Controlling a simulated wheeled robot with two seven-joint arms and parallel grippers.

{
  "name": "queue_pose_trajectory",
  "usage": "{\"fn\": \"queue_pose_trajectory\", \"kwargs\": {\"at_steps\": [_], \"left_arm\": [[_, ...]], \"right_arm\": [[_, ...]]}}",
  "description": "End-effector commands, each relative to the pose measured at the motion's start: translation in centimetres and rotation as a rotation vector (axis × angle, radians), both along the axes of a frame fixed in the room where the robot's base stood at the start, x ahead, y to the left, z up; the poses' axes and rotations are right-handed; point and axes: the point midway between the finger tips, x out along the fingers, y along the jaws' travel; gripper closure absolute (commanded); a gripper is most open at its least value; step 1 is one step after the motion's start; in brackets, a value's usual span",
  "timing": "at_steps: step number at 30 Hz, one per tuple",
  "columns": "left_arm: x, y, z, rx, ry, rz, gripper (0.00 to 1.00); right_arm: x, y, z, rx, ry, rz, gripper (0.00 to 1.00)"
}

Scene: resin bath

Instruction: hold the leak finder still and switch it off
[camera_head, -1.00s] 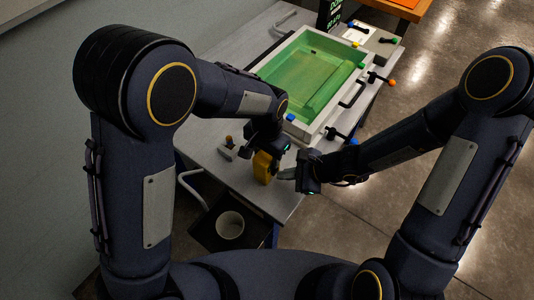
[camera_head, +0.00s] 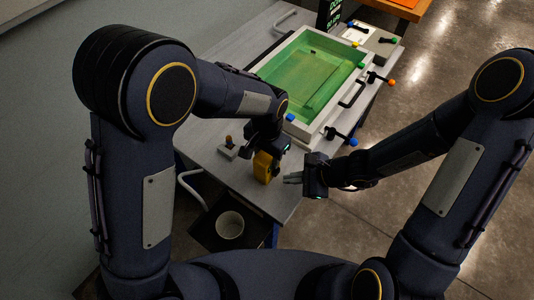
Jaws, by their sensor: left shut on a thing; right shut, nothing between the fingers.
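The leak finder, a yellow block-shaped device (camera_head: 262,168), stands near the front of the grey table (camera_head: 205,142). My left gripper (camera_head: 269,157) is shut on its upper part from above and hides its top. A dark part shows on the right side of the device. My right gripper (camera_head: 290,179) is shut and empty, its fingertips pointing left just to the right of the device, with a gap between them. The device's switch is too small to make out.
A white-rimmed bath (camera_head: 306,128) with green liquid fills the table's back. A small grey block with an orange-brown knob (camera_head: 229,148) stands left of the device. A blue-tipped valve (camera_head: 338,135) sticks out by the bath.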

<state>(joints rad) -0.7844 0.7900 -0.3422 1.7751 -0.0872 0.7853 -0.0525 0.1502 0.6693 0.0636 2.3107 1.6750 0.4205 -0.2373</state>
Motion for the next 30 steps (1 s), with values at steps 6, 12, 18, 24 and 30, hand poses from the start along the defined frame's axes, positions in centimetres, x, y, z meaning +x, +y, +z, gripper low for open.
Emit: {"fn": "queue_pose_trajectory", "kwargs": {"at_steps": [6, 12, 18, 24, 30], "left_arm": [[0.0, 0.0, 0.0, 0.000, 0.000, 0.000, 0.82], [0.0, 0.0, 0.0, -0.001, -0.001, 0.000, 0.82], [0.0, 0.0, 0.0, -0.001, -0.001, 0.000, 0.82], [0.0, 0.0, 0.0, 0.000, 0.000, 0.000, 0.82], [0.0, 0.0, 0.0, 0.000, 0.000, 0.000, 0.36]], "right_arm": [[-1.4, -1.9, 0.0, -0.001, 0.002, -0.003, 1.00], [-2.5, -3.3, 0.0, -0.001, 0.002, -0.002, 1.00], [-2.8, -3.7, 0.0, 0.000, 0.001, 0.001, 1.00], [-2.8, -3.7, 0.0, 0.000, 0.001, 0.001, 1.00], [-2.8, -3.7, 0.0, 0.000, 0.001, 0.001, 1.00]]}}
